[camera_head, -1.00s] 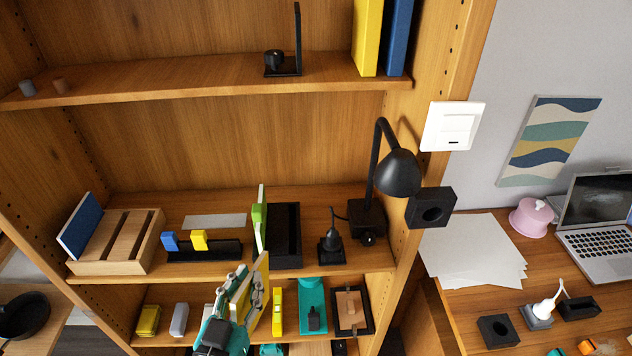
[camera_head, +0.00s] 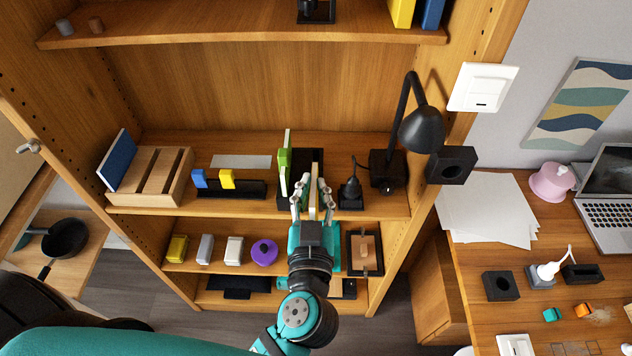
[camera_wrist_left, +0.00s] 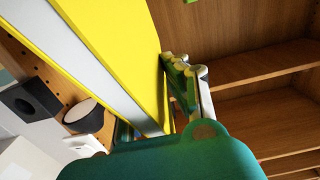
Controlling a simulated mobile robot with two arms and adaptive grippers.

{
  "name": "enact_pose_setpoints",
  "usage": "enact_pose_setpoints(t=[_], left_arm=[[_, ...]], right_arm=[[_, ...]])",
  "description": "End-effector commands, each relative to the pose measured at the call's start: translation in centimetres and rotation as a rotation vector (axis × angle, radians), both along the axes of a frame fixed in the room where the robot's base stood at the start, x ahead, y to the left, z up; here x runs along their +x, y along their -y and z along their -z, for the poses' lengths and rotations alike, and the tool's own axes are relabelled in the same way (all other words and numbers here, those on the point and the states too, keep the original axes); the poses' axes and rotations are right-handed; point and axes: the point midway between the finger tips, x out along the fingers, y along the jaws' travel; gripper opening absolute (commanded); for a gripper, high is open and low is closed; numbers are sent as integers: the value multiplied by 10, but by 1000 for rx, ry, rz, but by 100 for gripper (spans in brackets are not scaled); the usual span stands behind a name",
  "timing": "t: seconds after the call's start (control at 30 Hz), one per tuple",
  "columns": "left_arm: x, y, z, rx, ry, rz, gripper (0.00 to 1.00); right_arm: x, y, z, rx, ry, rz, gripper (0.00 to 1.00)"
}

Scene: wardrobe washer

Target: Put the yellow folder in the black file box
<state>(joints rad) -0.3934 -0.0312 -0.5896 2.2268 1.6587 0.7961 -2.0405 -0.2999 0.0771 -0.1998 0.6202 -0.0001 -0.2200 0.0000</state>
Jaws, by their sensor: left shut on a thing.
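My left gripper (camera_head: 313,190) is shut on the yellow folder (camera_head: 314,184), which stands upright and shows almost edge-on at the middle shelf. In the left wrist view the folder (camera_wrist_left: 128,45) fills the upper middle as a yellow face with a pale grey strip, and a green finger (camera_wrist_left: 180,85) lies against it. The black file box (camera_head: 300,166) stands behind and left of the folder, partly hidden by it and the gripper. The folder overlaps the right part of the box; I cannot tell how deep it reaches. My right gripper is out of view.
A green and white folder (camera_head: 285,160) stands at the left of the box. A black lamp (camera_head: 388,170) and a small black plug-like item (camera_head: 350,194) stand close on the right. A wooden crate (camera_head: 150,178) is at the left. The shelf above (camera_head: 240,38) overhangs.

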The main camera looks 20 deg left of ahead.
Motion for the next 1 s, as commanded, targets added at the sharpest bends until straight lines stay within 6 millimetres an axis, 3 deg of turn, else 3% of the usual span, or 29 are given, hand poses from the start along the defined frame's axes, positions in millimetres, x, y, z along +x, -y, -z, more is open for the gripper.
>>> enact_pose_setpoints(t=[0.43, 0.7, 1.0], left_arm=[[-2, -4, 5, 3, 1, 8, 0], [-26, -41, 45, 22, 7, 114, 0], [-47, -64, 63, 6, 3, 256, 0]], right_arm=[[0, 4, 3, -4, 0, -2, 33], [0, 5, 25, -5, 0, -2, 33], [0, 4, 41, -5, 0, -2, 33]])
